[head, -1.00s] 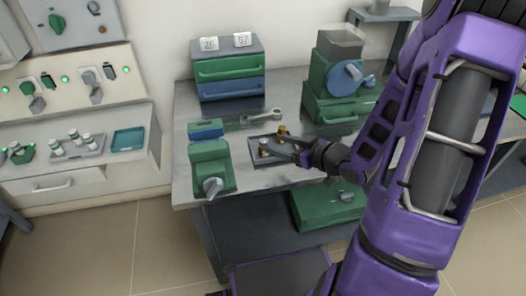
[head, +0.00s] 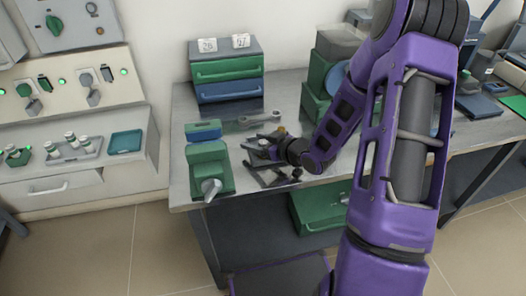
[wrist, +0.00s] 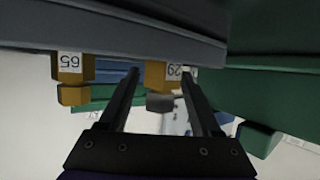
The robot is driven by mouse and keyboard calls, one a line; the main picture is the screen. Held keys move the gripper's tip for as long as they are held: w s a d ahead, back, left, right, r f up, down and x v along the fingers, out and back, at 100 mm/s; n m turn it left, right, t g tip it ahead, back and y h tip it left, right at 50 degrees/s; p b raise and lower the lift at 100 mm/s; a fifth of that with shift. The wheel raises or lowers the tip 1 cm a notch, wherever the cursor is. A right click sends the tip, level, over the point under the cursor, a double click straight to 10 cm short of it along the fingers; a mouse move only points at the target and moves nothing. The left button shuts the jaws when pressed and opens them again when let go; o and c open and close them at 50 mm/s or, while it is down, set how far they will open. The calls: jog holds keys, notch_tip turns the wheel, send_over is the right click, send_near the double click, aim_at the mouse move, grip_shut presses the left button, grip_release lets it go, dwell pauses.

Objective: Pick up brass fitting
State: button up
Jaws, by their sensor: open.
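A brass fitting (head: 281,131) stands at the back of a small dark tray (head: 253,163) on the metal bench. The wrist view, which looks upside down, shows two brass-coloured pieces with white number tags. One brass piece (wrist: 160,72) lies between my finger lines, close to the right finger. The other brass piece (wrist: 74,70) is outside the left finger. My gripper (head: 261,149) is low over the tray with its fingers apart. I cannot tell whether a finger touches a fitting. My gripper and wrist partly hide the tray.
A green device with a grey lever (head: 208,172) stands left of the tray. A wrench (head: 260,118) lies behind it. Green and blue drawers (head: 228,80) stand at the back. A green machine with a blue wheel (head: 335,75) is partly hidden behind my arm.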

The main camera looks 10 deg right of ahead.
jog(key=shift+c, duration=0.2)
grip_shut()
